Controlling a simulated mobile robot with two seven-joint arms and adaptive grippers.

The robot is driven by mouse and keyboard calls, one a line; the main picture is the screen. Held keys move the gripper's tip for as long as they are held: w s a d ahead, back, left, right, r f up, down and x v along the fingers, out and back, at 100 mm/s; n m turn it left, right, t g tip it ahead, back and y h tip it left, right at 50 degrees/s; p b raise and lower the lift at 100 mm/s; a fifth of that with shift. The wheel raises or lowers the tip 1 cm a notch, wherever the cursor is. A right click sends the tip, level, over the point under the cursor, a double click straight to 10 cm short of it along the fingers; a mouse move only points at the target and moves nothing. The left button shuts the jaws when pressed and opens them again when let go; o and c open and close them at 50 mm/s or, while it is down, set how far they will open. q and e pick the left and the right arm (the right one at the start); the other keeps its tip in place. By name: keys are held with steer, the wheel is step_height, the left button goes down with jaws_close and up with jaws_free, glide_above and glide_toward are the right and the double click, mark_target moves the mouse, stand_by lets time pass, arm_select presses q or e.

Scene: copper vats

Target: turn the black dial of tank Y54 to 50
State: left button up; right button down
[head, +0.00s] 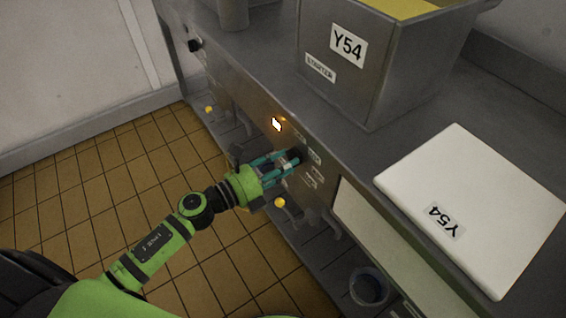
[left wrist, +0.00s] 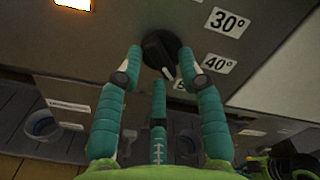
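The black dial (left wrist: 158,48) is on the grey front panel in the left wrist view. Its white mark (left wrist: 168,72) points down and slightly right, towards a partly hidden label that starts with 5 (left wrist: 183,85). The labels 30° (left wrist: 228,22) and 40° (left wrist: 219,64) are to its right. My left gripper (left wrist: 160,58) has its teal fingers around the dial, with tips against its sides. In the head view this gripper (head: 289,160) reaches the panel below tank Y54 (head: 340,85) and hides most of the dial. My right gripper is not in view.
A lit orange-white indicator (head: 277,124) is up and left of the dial. A white lid marked Y54 (head: 475,195) lies on the counter at right. Yellow knobs (head: 280,202) and pipes are below the panel. A round container (head: 369,287) stands lower right. Tiled floor is open at left.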

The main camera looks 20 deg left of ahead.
arm_select(q)
steer(key=v, duration=1.2)
stand_by(0.5)
